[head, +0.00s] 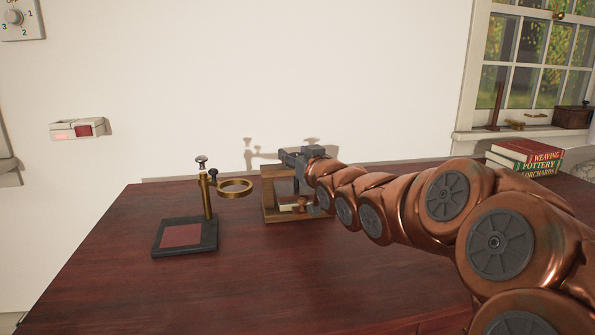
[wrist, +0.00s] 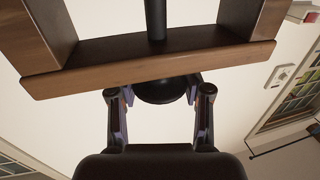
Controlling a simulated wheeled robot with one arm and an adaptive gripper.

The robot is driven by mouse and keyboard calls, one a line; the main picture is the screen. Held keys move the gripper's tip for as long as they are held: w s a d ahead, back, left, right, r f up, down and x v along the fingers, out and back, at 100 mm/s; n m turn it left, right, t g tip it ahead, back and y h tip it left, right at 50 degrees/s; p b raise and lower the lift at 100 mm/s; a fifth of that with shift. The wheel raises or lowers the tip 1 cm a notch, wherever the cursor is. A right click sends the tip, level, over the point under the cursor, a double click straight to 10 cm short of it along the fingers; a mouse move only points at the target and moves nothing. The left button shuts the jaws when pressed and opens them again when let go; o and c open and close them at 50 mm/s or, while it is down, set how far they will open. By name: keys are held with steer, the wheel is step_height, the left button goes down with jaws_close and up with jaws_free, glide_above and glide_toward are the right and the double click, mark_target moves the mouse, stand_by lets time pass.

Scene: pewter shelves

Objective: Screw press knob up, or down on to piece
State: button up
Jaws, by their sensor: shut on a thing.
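The small wooden press (head: 267,196) stands on the dark red table, left of my arm. My gripper (head: 296,153) is at its top and hides much of it. In the wrist view, the press's wooden crossbeam (wrist: 90,62) runs across the picture, with the dark screw (wrist: 155,18) passing through it. The round black knob (wrist: 160,92) sits on the other side of the beam, between my gripper's fingers (wrist: 161,98), which are shut on it. A pale piece (head: 288,209) lies low in the press, partly hidden.
A brass ring stand (head: 207,194) on a dark base stands close left of the press. Stacked books (head: 525,157) lie at the right near the window. The table (head: 200,290) is bare in front.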

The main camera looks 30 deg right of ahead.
steer(key=shift+f+m+g+h+b, duration=0.15)
steer(key=shift+m+g+h+b, duration=0.15)
steer(key=shift+m+h+b, duration=0.7)
steer(key=shift+m+g+h+b, duration=0.8)
steer(key=shift+m+h+b, duration=0.2)
steer(key=shift+h+b, duration=0.75)
steer(key=shift+s+d+m+g+h+b, duration=0.15)
steer(key=shift+m+g+h+b, duration=0.4)
steer(key=shift+m+g+h, duration=1.65)
steer(key=shift+h, duration=0.65)
steer(key=shift+d+m+g+h+b, duration=0.1)
steer(key=shift+m+g+h+b, duration=0.6)
steer(key=shift+g, duration=0.4)
steer(key=o, duration=1.2)
steer(key=shift+c, duration=0.2)
